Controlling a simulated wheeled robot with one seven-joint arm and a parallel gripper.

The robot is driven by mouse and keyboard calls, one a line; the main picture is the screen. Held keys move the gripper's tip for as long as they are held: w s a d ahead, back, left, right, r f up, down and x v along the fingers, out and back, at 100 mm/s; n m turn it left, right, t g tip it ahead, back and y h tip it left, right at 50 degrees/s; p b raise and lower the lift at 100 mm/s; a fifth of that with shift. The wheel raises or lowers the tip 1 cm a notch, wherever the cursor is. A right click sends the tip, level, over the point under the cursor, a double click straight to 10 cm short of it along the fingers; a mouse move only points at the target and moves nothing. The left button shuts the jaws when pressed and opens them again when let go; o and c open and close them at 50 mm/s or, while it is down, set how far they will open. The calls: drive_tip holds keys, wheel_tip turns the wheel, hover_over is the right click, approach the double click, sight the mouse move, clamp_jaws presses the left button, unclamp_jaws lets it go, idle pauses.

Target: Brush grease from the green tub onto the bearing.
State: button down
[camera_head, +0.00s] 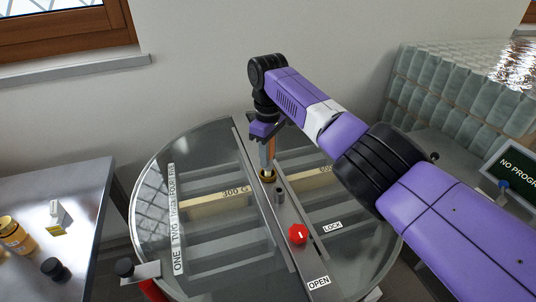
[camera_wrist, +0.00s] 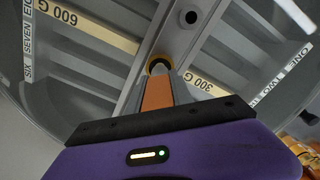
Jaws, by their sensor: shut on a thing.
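My gripper (camera_head: 267,150) points down over the middle of the round glass-topped tank. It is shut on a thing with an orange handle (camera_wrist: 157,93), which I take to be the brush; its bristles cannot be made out. The brass-coloured bearing ring (camera_head: 268,176) sits on the metal bar across the tank, right below the fingertips. The bearing also shows in the wrist view (camera_wrist: 159,64), partly hidden by my gripper. I cannot tell whether the brush touches it or whether grease is on it. No green tub can be made out in either view.
A short metal post (camera_head: 280,197) and a red knob (camera_head: 298,234) stand on the bar in front of the bearing. A steel table (camera_head: 62,187) at left holds a yellow jar (camera_head: 15,238) and a small white-and-yellow box (camera_head: 57,214). A display (camera_head: 515,170) stands at right.

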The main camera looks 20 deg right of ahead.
drive_tip(key=shift+s+p, duration=0.4)
drive_tip(key=shift+p, duration=0.85)
drive_tip(key=shift+w+b, duration=0.8)
drive_tip(key=shift+b, duration=1.5)
drive_tip(key=shift+s+f+p, duration=0.1)
drive_tip(key=shift+s+p, duration=0.8)
drive_tip(key=shift+p, duration=1.55)
drive_tip(key=shift+w+b, duration=0.85)
drive_tip(key=shift+b, duration=1.5)
drive_tip(key=shift+s+p, duration=0.5)
drive_tip(key=shift+p, duration=1.15)
